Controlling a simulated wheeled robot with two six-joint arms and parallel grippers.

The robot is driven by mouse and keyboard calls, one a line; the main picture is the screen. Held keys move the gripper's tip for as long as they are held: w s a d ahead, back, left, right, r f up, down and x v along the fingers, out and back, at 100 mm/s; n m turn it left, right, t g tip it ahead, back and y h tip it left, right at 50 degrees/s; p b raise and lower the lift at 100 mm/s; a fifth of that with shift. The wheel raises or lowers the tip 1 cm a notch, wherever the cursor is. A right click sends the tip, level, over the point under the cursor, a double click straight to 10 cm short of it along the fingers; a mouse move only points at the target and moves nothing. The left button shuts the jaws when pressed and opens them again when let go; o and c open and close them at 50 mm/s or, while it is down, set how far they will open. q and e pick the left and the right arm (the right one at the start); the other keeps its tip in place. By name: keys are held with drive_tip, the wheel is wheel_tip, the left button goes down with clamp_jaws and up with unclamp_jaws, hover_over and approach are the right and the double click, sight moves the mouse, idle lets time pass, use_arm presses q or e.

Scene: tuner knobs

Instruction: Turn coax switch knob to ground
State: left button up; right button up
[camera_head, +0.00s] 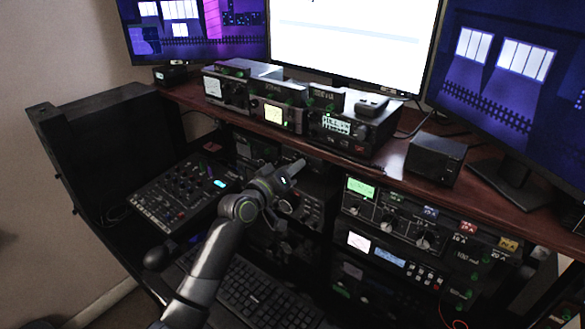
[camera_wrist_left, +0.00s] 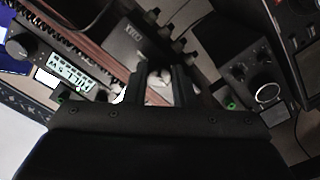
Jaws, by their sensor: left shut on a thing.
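My left gripper (camera_head: 293,170) reaches to the rack under the wooden shelf, near the middle of the head view. In the left wrist view its two dark fingers (camera_wrist_left: 162,82) stand around a light grey knob (camera_wrist_left: 158,79), which I take to be the coax switch knob. The gripper is shut on this knob. The knob is in front of a dark grey panel (camera_wrist_left: 141,40) with small lettering that I cannot read. In the head view the gripper hides the knob. The knob's pointer and the ground mark cannot be made out. My right gripper is not in view.
Radio units with a lit display (camera_head: 336,124) stand on the wooden shelf (camera_head: 392,163) above the gripper. A mixer (camera_head: 178,195) is at the left. A tuner with several knobs (camera_head: 390,218) is at the right. A keyboard (camera_head: 262,293) lies below the arm.

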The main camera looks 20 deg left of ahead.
use_arm(q)
drive_tip(key=o, duration=1)
drive_tip(key=b+v, duration=0.1)
drive_tip(key=v, duration=1.6)
drive_tip(key=shift+s, duration=0.2)
